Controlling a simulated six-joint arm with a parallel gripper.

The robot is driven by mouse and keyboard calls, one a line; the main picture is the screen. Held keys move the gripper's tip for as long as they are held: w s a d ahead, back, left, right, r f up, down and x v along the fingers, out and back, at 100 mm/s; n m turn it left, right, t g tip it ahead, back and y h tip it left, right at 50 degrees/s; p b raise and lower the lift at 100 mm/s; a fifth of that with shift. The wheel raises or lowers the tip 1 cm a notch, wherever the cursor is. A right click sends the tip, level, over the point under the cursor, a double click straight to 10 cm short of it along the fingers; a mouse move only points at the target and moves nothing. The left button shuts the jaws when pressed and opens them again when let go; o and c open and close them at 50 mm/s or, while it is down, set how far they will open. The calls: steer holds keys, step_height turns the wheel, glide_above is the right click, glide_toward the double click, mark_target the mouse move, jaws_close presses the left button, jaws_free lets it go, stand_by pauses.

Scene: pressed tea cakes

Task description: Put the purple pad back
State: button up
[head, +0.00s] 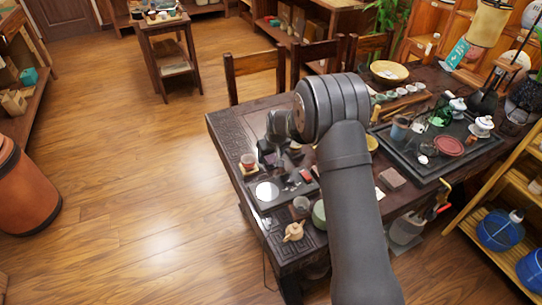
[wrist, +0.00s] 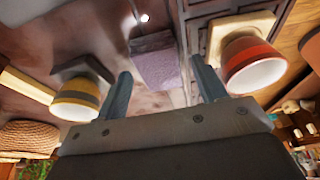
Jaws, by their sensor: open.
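The purple pad (wrist: 154,50) is a small flat block in the wrist view, lying on a dark surface. My gripper (wrist: 161,72) is open, and the pad appears between and just beyond its fingertips. I cannot tell how far apart they are in depth. A red cup (wrist: 252,62) on a wooden square coaster (wrist: 232,28) is to the right of the fingers. A yellow and grey striped cup (wrist: 77,97) on a dark square coaster (wrist: 88,66) is to the left. In the head view my gripper (head: 279,150) is over the table's left part, and the pad cannot be made out.
The dark carved table (head: 228,130) is crowded. A white disc (head: 266,191), a small teapot (head: 294,231) and a red cup (head: 248,162) are near the gripper. A tea tray (head: 400,150) with cups is to the right. Chairs (head: 255,75) stand behind.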

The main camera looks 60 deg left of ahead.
mark_target(271, 158)
steer(key=v, duration=1.2)
steer(key=shift+f, duration=0.15)
steer(key=x, duration=1.1)
steer(key=shift+a+f, duration=0.1)
steer(key=shift+f, duration=0.3)
steer(key=shift+a+r, duration=0.15)
steer(key=shift+r, duration=1.5)
